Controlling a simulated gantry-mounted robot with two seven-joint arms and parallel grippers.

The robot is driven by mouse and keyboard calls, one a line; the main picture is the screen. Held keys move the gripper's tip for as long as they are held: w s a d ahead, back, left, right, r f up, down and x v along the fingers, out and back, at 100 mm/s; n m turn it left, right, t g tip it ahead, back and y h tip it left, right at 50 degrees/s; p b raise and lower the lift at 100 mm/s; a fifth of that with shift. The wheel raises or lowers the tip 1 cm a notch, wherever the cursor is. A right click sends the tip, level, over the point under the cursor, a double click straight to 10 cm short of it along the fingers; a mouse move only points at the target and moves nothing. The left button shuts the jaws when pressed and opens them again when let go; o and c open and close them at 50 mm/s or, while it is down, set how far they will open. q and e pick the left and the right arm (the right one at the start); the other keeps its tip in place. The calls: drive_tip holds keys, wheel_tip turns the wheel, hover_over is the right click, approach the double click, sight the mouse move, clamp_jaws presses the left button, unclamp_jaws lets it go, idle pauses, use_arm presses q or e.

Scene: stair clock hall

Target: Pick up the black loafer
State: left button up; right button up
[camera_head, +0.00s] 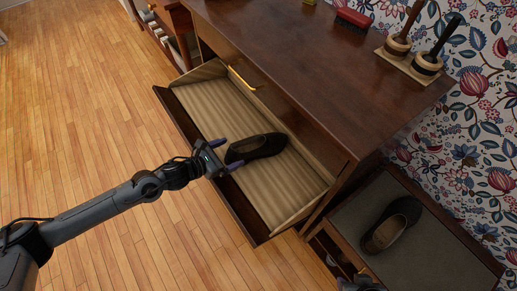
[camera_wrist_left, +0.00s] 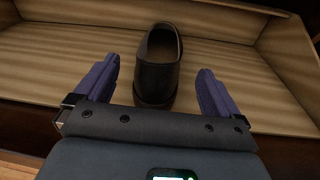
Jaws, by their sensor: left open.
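A black loafer (camera_head: 257,148) lies in the open drawer (camera_head: 284,193) on its striped lining. My left gripper (camera_head: 225,157) is open at the drawer's front side, with its purple fingers at the near end of this shoe. In the left wrist view the loafer (camera_wrist_left: 157,66) stands upright between the spread fingers of the gripper (camera_wrist_left: 163,93), its end toward me and its opening up. I see a gap on each side, so the fingers do not grip it. A second dark shoe (camera_head: 391,225) rests on a grey-topped bench at the right.
The dark wooden cabinet top (camera_head: 300,50) overhangs the drawer's back. On it are a red brush (camera_head: 353,19) and a stand with two dark-handled brushes (camera_head: 412,66). The grey-topped bench (camera_head: 438,250) stands at the right. The drawer's left part and the wood floor (camera_head: 90,110) are clear.

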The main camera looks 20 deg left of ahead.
sight(242, 149)
use_arm(q)
drive_tip(key=shift+w+d+f, duration=0.25)
drive_tip(key=shift+w+d, duration=0.2)
drive_tip(key=shift+w, duration=0.05)
drive_tip(key=shift+w+d+f+b, duration=0.2)
drive_tip(key=shift+w+f+b, duration=0.15)
drive_tip(key=shift+b, duration=0.2)
drive_tip(key=b+x, duration=0.2)
drive_tip(key=x, duration=0.1)
drive_tip(key=shift+d, duration=0.1)
drive_tip(key=shift+w+d+f, duration=0.15)
drive_tip(key=shift+w+d, duration=0.2)
drive_tip(key=shift+w, duration=0.05)
drive_tip(key=shift+a, duration=0.1)
drive_tip(key=shift+c, duration=0.5)
drive_tip(key=c, duration=1.7)
clamp_jaws()
